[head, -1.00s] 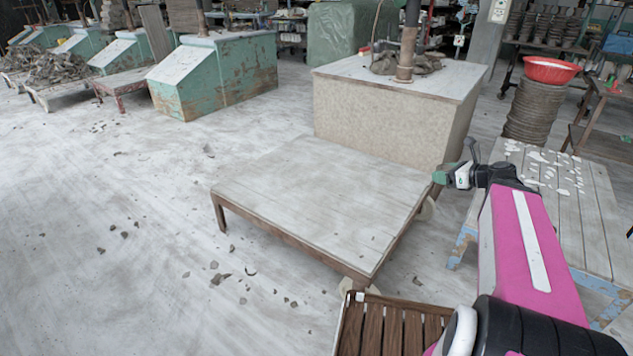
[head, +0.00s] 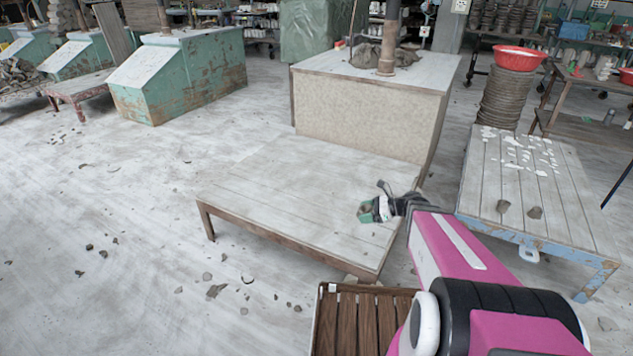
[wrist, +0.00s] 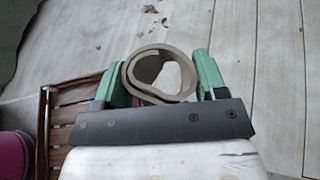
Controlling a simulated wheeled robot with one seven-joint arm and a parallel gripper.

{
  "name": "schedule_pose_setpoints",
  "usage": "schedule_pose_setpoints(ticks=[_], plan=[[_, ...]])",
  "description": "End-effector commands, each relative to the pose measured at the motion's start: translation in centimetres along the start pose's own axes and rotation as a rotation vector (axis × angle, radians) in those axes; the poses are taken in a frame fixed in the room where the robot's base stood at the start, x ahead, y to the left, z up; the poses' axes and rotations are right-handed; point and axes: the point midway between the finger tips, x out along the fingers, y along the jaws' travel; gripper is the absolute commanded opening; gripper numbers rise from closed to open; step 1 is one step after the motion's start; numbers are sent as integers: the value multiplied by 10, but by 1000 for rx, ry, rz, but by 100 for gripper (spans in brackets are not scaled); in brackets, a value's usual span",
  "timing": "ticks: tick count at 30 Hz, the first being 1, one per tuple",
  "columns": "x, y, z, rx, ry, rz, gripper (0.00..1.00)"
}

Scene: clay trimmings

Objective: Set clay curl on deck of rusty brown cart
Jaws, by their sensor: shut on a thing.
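The curl is hard to make out in the head view. Pale deck planks (wrist: 275,60) fill the wrist view's right side.
A large box-like block (head: 365,105) stands behind the cart. A blue rusted table (head: 550,205) with pale scraps and two dark lumps stands at right. A brown slatted wooden piece (head: 345,325) is at the front. The deck looks bare; clay bits litter the floor at left.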

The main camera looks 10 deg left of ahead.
Motion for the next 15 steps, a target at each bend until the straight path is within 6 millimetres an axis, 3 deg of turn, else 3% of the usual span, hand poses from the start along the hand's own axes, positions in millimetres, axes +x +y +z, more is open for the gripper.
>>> schedule_pose_setpoints(ticks=[1,6,11,15], plan=[[14,2,-14,-8,-1,34,39],[41,16,-44,-43,0,111,39],[52,22,-56,-58,0,142,39],[56,14,-63,-61,0,146,39]])
